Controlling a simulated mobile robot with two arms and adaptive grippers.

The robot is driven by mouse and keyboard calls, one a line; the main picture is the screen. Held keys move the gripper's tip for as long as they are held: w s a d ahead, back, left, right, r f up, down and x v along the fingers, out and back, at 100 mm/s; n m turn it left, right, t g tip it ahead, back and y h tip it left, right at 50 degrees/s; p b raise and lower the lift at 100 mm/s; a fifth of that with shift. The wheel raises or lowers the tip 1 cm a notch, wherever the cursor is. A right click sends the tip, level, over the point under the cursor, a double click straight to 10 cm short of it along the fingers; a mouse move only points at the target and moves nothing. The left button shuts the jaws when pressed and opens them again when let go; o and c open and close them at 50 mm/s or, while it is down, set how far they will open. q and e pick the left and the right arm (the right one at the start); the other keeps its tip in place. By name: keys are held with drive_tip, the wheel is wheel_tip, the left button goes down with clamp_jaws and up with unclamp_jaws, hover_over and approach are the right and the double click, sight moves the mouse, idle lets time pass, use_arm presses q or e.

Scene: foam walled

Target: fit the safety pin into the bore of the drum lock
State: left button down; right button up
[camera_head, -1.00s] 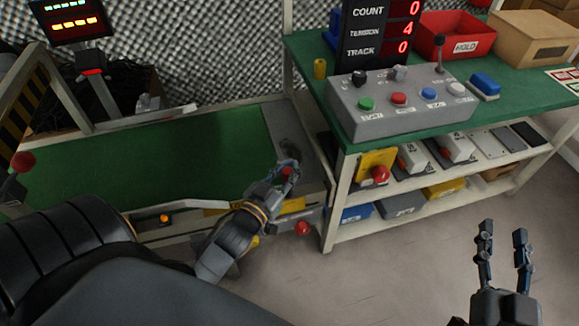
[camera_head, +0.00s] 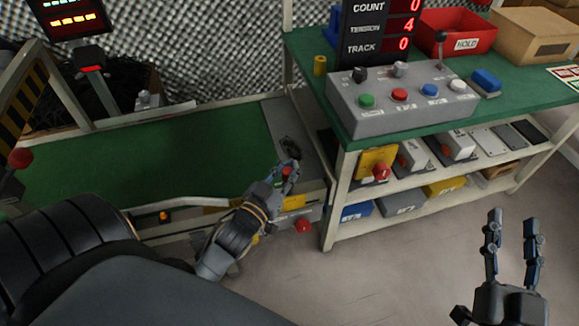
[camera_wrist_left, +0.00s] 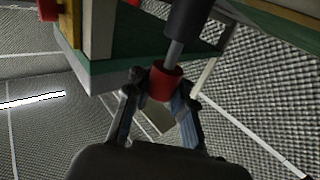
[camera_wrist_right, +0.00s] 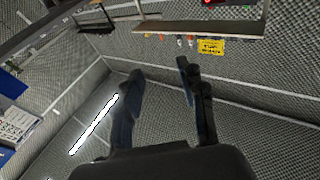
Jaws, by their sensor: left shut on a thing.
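My left gripper (camera_head: 286,176) is shut on a red part at the grey right end of the green conveyor bed. In the left wrist view, the red collar-like head of the safety pin (camera_wrist_left: 164,82) sits between my left fingertips (camera_wrist_left: 157,92). A grey shaft runs from it to a thick dark cylinder (camera_wrist_left: 190,15); I cannot tell whether that belongs to the pin or the drum lock. A dark round part, possibly the drum lock (camera_head: 290,147), lies just beyond the left gripper; its bore is not clear. My right gripper (camera_head: 513,226) is open and empty over the floor.
The green conveyor bed (camera_head: 150,160) lies left of a green-topped bench (camera_head: 520,90). The bench holds a grey button console (camera_head: 385,115), a red bin (camera_head: 455,35) and a cardboard box (camera_head: 535,45). A red knob (camera_head: 303,225) sticks out below my left gripper. Floor at right is clear.

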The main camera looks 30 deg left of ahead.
use_arm(q)
drive_tip(key=shift+f+b, duration=0.3)
drive_tip(key=shift+f, duration=0.25)
drive_tip(key=c, duration=1.1)
unclamp_jaws()
drive_tip(key=shift+o, duration=0.2)
use_arm(e)
drive_tip(key=r, duration=0.1)
drive_tip(key=r+t, duration=0.1)
drive_tip(key=shift+s+a+r+t+y, duration=0.15)
drive_tip(key=shift+s+r+t+y, duration=0.15)
drive_tip(key=shift+s+y, duration=0.1)
use_arm(q)
drive_tip(key=shift+s, duration=0.25)
drive_tip(key=s, duration=1.1)
drive_tip(key=shift+s+d, duration=0.25)
drive_tip(key=shift+s, duration=0.05)
